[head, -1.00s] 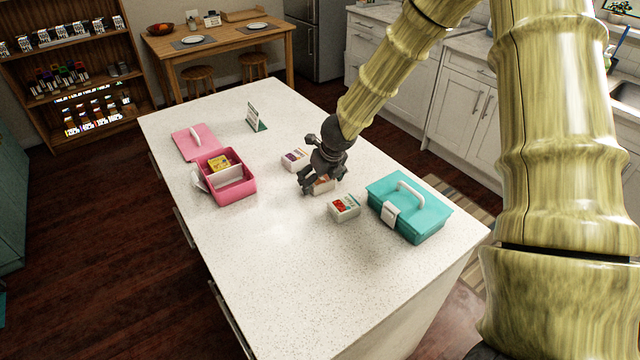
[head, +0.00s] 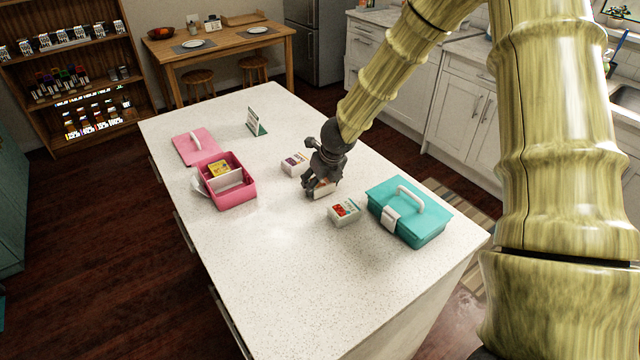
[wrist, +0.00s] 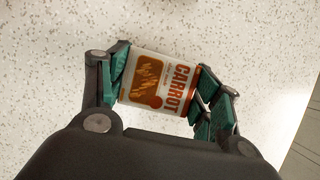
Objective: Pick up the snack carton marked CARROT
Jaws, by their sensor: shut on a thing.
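The CARROT snack carton (wrist: 160,82) is white and orange-brown, with its marked face toward the wrist camera. It sits between the green-padded fingers of my gripper (wrist: 163,90), which are shut on its two ends. In the head view my gripper (head: 316,187) is low over the white island top, and the carton (head: 325,190) is partly hidden behind the fingers. I cannot tell whether the carton still touches the top.
A carton with red pictures (head: 344,211) stands close in front, and one with a purple mark (head: 295,164) behind left. A closed teal box (head: 425,228) is to the right. An open pink box (head: 238,196), its lid (head: 190,150) and a sign (head: 254,122) are left. The front top is clear.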

